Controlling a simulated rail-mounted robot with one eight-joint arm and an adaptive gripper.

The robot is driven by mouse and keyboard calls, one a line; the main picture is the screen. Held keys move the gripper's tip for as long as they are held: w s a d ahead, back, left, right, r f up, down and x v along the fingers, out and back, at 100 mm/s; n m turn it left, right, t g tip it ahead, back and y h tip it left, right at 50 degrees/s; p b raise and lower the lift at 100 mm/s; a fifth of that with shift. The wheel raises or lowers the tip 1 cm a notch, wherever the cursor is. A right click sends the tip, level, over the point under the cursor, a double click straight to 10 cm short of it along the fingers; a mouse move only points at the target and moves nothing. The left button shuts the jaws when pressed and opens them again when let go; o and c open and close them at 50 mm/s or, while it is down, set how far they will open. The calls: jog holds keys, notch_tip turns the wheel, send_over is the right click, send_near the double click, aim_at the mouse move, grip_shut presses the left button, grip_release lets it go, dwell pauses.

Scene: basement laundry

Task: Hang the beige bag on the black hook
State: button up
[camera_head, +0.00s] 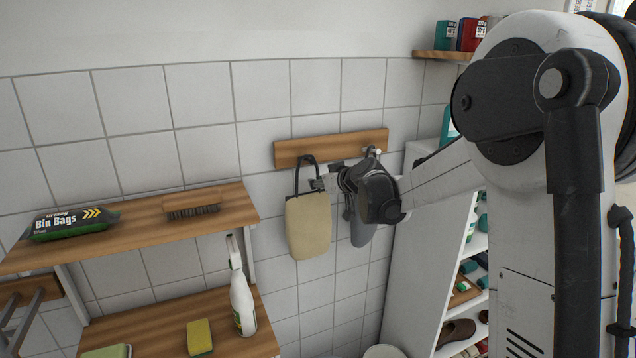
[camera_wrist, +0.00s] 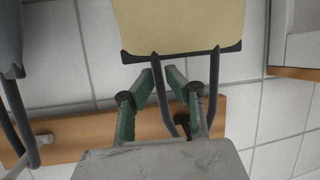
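The beige bag (camera_head: 309,226) hangs upright below the wooden rail, its dark handle (camera_head: 297,172) looping up in front of the rail. In the wrist view, which shows things upside down, the beige bag (camera_wrist: 182,22) is at the top and both handle straps run down. My gripper (camera_head: 319,185) is at the handle's right strap. In the wrist view, my gripper (camera_wrist: 161,75) has its fingertips close together with one strap between them. A dark knob, seemingly the black hook (camera_wrist: 183,122), sits on the rail by the straps. Whether the handle loops over it is hidden.
A grey-blue bag (camera_head: 359,229) hangs by a silver hook (camera_head: 373,150) just right of my gripper. A white shelf unit (camera_head: 407,250) stands farther right. A wooden shelf (camera_head: 146,222) with bin bags (camera_head: 72,222) and a brush (camera_head: 191,206) is at left; a spray bottle (camera_head: 242,300) stands below.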

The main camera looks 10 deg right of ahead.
jog(key=shift+o, duration=1.3)
jog(key=shift+s, duration=0.1)
jog(key=v, duration=1.2)
jog(key=s+a+f+m+g+h+b, duration=0.1)
jog(key=s+f, duration=0.3)
jog(key=s, duration=0.8)
jog(key=s+a+f+m+g+h+b, duration=0.1)
jog(key=s+f, duration=0.4)
jog(key=s, duration=0.8)
jog(key=s+a+f+m+g+h+b, duration=0.1)
jog(key=s+f+m+g+h+b, duration=0.1)
jog(key=s, duration=1)
notch_tip(320, 180, down, 3)
jog(key=shift+s+a+r+m+g+h+b, duration=0.35)
jog(key=shift+m+g+b, duration=0.2)
jog(key=shift+g, duration=0.25)
jog(key=shift+w+f, duration=0.1)
